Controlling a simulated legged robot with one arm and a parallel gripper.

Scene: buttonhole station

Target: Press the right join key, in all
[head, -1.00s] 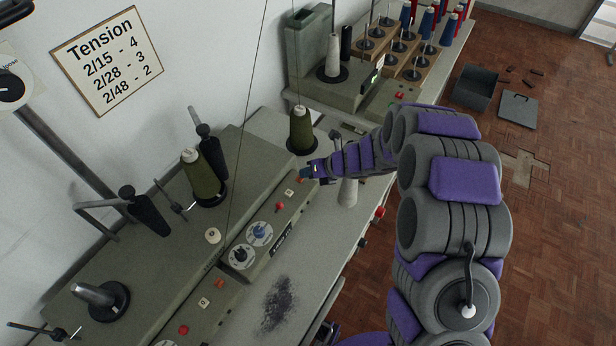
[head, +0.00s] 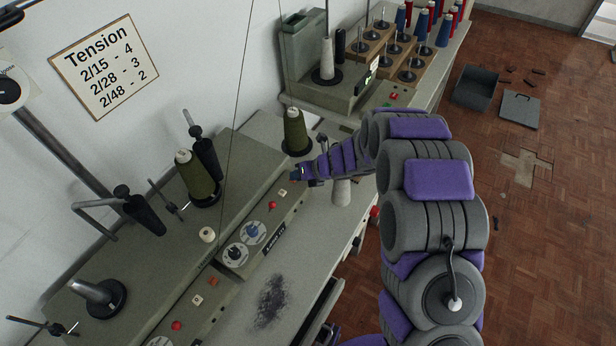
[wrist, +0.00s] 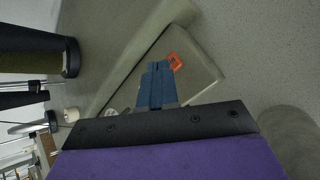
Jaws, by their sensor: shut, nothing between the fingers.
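An orange key (wrist: 175,61) with a small dark mark sits on the grey-green control panel in the wrist view. I take it for the right join key. My gripper (wrist: 158,70) has its blue fingers shut and empty; their tips are just beside and below the key in the picture. I cannot tell whether they touch the panel. In the head view my gripper (head: 297,174) is over the far end of the right machine's panel (head: 262,238) and hides that key. A similar orange key (head: 213,282) is on the left machine's panel.
A white key (head: 283,192), a red knob (head: 272,205) and two dials (head: 254,232) lie along the right panel. An olive thread cone (head: 295,130) stands just behind my gripper.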

